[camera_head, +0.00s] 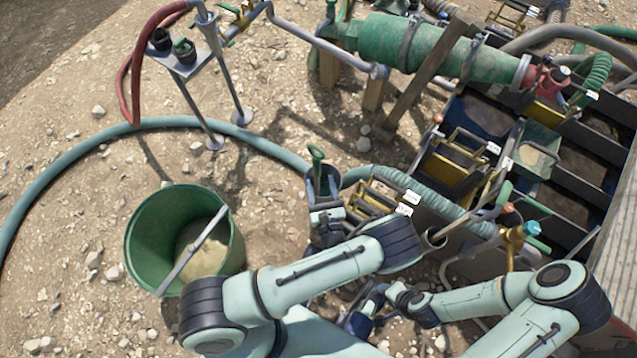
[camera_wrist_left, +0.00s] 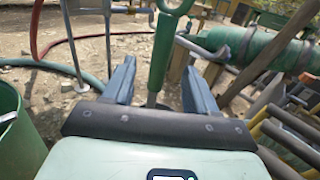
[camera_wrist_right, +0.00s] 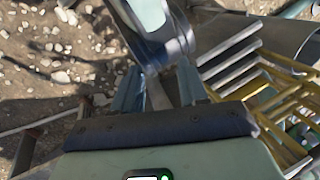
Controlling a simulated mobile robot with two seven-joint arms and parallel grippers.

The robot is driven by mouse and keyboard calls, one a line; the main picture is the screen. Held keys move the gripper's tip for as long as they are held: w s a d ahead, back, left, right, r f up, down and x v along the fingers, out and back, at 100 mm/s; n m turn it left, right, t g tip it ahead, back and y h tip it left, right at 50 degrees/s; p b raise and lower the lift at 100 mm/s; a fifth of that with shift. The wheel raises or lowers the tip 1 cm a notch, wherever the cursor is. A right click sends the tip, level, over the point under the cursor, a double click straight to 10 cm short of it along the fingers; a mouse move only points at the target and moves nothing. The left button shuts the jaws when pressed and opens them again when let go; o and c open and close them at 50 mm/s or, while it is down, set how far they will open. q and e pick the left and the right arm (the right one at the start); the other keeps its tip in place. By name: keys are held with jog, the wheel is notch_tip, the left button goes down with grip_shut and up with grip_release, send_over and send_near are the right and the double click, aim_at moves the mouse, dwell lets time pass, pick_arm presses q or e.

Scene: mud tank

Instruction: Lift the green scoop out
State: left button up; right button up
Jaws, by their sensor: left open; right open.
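A green handle with a loop grip (camera_head: 316,158), which looks like the scoop's, stands upright near the middle of the head view. It also shows in the left wrist view (camera_wrist_left: 161,50), where its shaft runs down between the fingers. My left gripper (camera_head: 323,181) is open with a finger on either side of the shaft; I cannot tell whether they touch it. The lower end of the scoop is hidden behind the gripper. My right gripper (camera_wrist_right: 158,85) is open and low, partly hidden under my left arm in the head view.
A green bucket (camera_head: 140,238) with pale contents and a bar across it stands left. A teal hose (camera_head: 90,152) curves over stony ground. A metal stand (camera_head: 190,65) is behind. Yellow racks (camera_head: 455,160), a green tray (camera_head: 537,140) and the tank's dark compartments fill the right.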

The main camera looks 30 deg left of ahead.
aim_at(317, 169)
pick_arm(q)
jog(key=x, duration=0.4)
jog(key=shift+w+a, duration=0.1)
jog(key=b+x, duration=0.1)
jog(key=x, duration=0.4)
jog(key=shift+w, duration=0.15)
pick_arm(e)
jog(key=shift+w+d+f+t, duration=0.25)
jog(key=shift+w+f, duration=0.2)
jog(key=shift+w, duration=0.15)
jog(key=shift+w+d+f+t, duration=0.15)
jog(key=shift+w+d+f, duration=0.1)
jog(key=shift+w+f, duration=0.25)
jog(key=shift+r, duration=0.1)
pick_arm(q)
grip_shut()
